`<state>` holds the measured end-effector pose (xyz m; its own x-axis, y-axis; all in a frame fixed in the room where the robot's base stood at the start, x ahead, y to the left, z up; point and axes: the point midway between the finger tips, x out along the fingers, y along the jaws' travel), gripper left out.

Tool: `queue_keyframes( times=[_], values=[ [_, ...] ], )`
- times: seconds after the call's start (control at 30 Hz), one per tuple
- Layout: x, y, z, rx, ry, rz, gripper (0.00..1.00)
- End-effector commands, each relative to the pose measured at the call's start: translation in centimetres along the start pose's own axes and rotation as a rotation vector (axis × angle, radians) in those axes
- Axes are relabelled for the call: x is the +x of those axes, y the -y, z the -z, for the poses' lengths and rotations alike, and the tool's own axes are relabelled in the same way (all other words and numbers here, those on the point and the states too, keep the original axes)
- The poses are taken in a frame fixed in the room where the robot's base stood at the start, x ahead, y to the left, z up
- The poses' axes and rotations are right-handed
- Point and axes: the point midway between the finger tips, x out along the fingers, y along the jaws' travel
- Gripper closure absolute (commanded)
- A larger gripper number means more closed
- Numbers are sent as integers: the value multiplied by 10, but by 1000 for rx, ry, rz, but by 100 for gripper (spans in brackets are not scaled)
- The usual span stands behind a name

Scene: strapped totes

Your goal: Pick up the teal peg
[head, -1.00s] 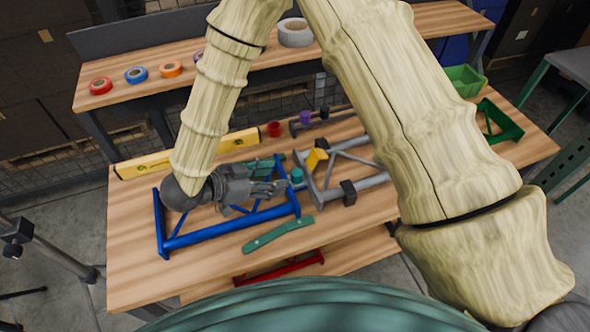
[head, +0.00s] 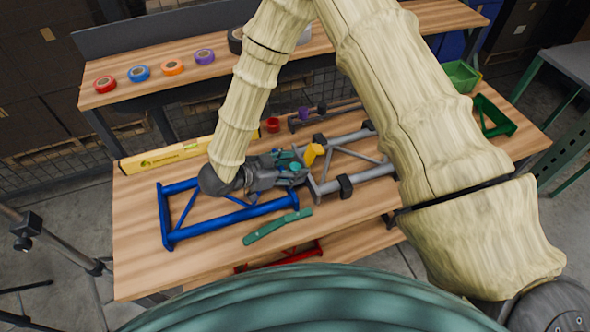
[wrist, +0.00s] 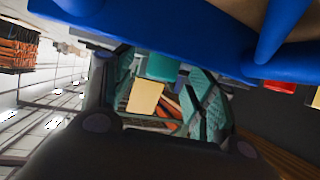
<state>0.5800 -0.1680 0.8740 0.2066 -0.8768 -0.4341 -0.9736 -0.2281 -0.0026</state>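The teal peg (head: 295,167) is a short cylinder beside the grey tube frame, near the right end of the blue frame. My gripper (head: 288,171) reaches it from the left, low over the bench, and partly hides it. In the wrist view the peg (wrist: 162,67) shows between the two teal-padded fingers (wrist: 163,92), with some gap at its sides. The fingers are apart, so my gripper is open. Whether a finger touches the peg cannot be told.
The blue frame (head: 220,225) lies below my gripper. The grey frame (head: 365,186) with a yellow block (head: 313,153) lies just right. A green bar (head: 277,227) lies in front. A yellow level (head: 165,157), a red cup (head: 272,125) and a purple piece (head: 304,113) are behind.

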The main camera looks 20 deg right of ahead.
Motion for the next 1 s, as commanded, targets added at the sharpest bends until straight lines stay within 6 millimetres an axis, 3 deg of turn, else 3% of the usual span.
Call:
queue_keyframes(
  times=[0.07,0.33,0.73,1.0],
  values=[
    [1,-1,-2,-3,2,-1,46],
    [0,-1,-2,-4,3,-1,95],
    [-1,-1,0,-2,2,0,96],
    [-10,0,20,1,1,0,96]
  ],
)
